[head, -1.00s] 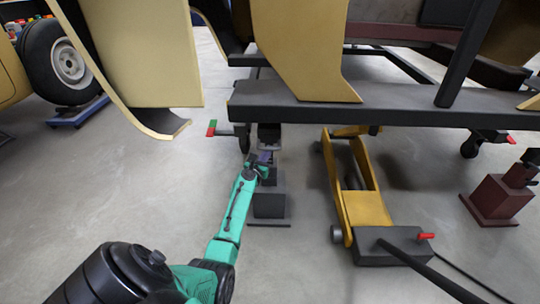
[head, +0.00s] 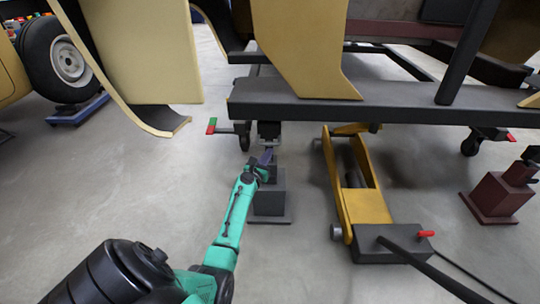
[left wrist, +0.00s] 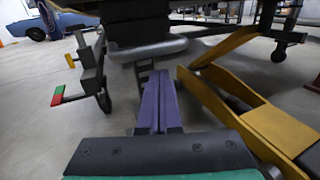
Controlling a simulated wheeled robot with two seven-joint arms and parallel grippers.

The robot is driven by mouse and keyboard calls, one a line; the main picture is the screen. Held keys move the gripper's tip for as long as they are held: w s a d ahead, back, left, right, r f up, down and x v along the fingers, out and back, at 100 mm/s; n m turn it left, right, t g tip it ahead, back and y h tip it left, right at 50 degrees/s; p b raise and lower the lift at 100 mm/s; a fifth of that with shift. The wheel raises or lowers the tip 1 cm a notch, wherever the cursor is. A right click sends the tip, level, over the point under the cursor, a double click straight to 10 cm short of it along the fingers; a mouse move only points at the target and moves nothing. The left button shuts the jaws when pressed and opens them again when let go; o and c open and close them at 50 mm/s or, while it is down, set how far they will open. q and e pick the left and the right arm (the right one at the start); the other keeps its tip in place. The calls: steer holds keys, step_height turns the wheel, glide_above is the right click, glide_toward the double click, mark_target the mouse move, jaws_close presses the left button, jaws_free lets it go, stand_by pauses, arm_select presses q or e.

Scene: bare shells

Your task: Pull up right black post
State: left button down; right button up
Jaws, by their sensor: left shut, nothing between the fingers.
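A black stand (head: 269,202) with a box-like base stands on the floor under the dark frame. Its upper part, a narrow black post with a grey top (head: 270,140), rises close under the frame. It also shows in the left wrist view, with a grey rounded top (left wrist: 150,48) above a dark notched bar (left wrist: 144,70). My left gripper (head: 266,154) is in front of the post, just below its top. Its purple fingers (left wrist: 158,80) are shut with nothing between them. Whether they touch the post I cannot tell; they partly hide it. My right gripper is out of view.
A yellow floor jack (head: 368,206) with a black handle stands right of the stand. A dark red stand (head: 497,195) is at the far right. The dark frame beam (head: 300,108) crosses above the post. Floor to the left is clear.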

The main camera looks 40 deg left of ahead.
arm_select(q)
steer(key=s+d+p, duration=0.2)
steer(key=s+d, duration=0.2)
steer(key=s, duration=0.2)
steer(key=shift+d, duration=0.25)
